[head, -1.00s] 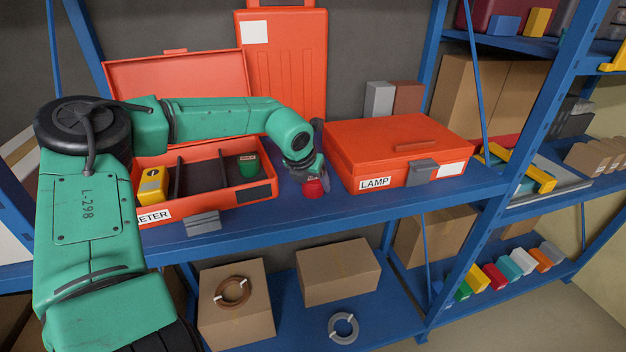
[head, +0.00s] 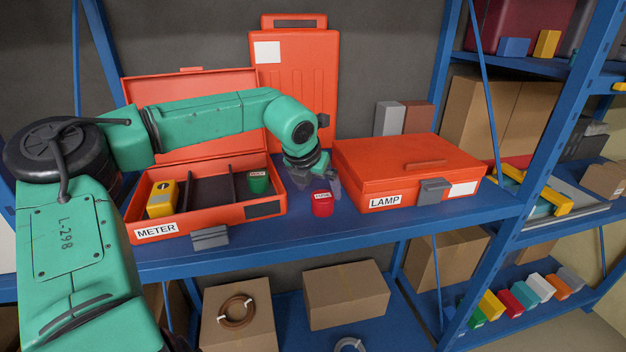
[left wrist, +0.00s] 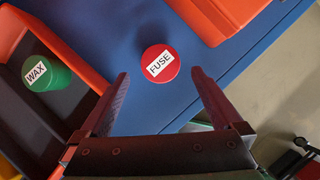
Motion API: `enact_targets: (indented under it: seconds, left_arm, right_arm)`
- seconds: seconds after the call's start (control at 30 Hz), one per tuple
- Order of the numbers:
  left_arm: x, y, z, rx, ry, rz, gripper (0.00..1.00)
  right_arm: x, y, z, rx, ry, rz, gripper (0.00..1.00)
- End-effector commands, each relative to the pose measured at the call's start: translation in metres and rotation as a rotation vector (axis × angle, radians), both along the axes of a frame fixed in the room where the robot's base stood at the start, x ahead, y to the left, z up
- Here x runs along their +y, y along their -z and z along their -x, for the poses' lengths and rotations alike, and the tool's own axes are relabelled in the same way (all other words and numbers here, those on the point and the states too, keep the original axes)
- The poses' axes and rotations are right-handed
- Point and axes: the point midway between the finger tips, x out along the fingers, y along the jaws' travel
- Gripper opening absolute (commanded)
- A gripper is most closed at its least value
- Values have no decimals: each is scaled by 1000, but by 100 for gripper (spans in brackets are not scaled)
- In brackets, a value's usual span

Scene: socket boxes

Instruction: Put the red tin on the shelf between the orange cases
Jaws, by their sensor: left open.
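The red tin (head: 322,204) stands upright on the blue shelf (head: 300,230), between the open orange METER case (head: 265,210) and the closed orange LAMP case (head: 400,170). In the left wrist view the red tin (left wrist: 160,62) has a white FUSE label on its lid and shows clear of both cases. My left gripper (head: 325,185) is just behind and above the tin in the head view. In the left wrist view its two fingers (left wrist: 158,85) are spread apart, with the tin beyond their tips and nothing held. My right gripper is not in view.
The METER case holds a yellow meter (head: 161,199) and a green WAX tin (head: 258,182). A tall orange case (head: 295,90) stands at the back. Grey and brown blocks (head: 388,118) stand behind the LAMP case. Cardboard boxes (head: 345,295) are on the lower shelf.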

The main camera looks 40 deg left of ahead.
Motion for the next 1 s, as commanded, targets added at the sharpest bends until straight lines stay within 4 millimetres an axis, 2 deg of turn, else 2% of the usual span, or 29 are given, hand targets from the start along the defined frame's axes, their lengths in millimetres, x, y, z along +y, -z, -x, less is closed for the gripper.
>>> enact_targets:
  seconds: [0.03,0.13,0.3,0.87,1.0]
  left_arm:
    - [-2,-9,5,-8,1,-2,100]
    - [-5,-30,17,-6,1,-2,100]
    - [-9,-49,28,-1,0,-2,100]
    - [-9,-50,27,1,0,0,100]
    - [-11,-45,33,11,0,2,100]
  right_arm:
    - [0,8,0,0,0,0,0]
    - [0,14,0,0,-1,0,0]
    - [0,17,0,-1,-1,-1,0]
    - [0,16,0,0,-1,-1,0]
    - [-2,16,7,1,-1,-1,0]
